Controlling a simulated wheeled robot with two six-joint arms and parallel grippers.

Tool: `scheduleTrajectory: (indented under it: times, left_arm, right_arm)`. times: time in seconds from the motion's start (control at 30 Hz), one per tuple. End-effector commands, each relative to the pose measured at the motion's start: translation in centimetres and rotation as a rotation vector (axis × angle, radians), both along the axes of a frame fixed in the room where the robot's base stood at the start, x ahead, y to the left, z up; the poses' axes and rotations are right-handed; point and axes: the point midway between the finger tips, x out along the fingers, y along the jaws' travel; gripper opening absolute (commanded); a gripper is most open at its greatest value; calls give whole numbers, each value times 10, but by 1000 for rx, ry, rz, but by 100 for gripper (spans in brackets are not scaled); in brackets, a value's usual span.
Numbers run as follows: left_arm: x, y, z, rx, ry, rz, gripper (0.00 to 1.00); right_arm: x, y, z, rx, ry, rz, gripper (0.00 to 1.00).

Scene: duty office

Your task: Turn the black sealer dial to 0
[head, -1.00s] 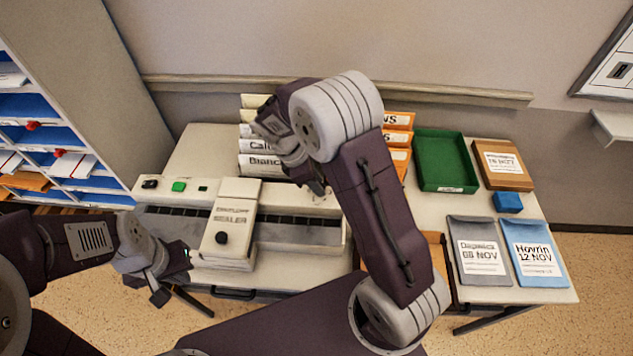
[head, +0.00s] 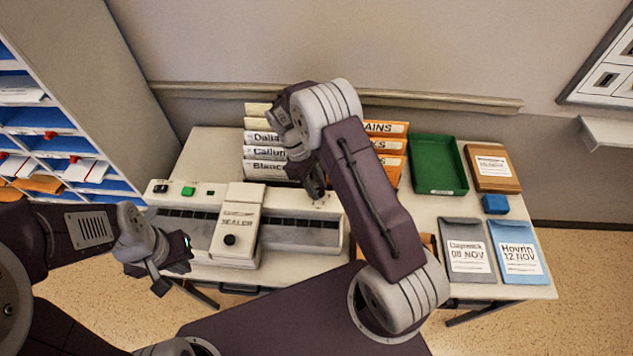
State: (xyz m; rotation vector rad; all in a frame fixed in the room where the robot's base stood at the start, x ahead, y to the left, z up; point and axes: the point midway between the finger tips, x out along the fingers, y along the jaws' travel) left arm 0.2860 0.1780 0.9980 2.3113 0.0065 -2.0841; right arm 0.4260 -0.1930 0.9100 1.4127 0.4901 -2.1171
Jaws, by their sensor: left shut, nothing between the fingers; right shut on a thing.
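The sealer (head: 290,232) is a long pale machine on the table with a raised block marked SEALER. My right gripper (head: 316,190) points down at the right end of the sealer's back panel. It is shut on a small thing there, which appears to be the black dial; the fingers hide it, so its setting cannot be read. Faint markings show on the panel beside the fingertips. A round black knob (head: 230,240) sits on the front of the raised block. My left gripper (head: 173,270) is shut and empty, in front of the sealer's left end.
White and orange binders (head: 265,152) stand behind the sealer, close to my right gripper. A green tray (head: 437,190), brown box (head: 491,184), blue block (head: 495,204) and two labelled envelopes (head: 519,282) lie at the right. A pigeonhole shelf (head: 110,100) stands at the left.

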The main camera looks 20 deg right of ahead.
Motion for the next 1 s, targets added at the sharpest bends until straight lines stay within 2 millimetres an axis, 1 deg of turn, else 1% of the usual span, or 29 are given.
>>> scheduleTrajectory:
  times: [0.03,0.1,0.43,0.7,1.0]
  left_arm:
    - [0,0,5,0,0,0,0]
    - [0,0,8,0,0,0,0]
    - [0,0,15,0,0,0,0]
    - [0,0,17,0,0,0,0]
    - [0,0,17,0,0,0,0]
  right_arm:
    - [1,-1,3,-1,-2,-38,0]
    - [1,-1,3,0,-2,-92,0]
    - [2,-3,2,0,-3,-276,0]
    - [3,-3,1,-1,-4,-338,0]
    - [3,-3,1,0,-4,-348,0]
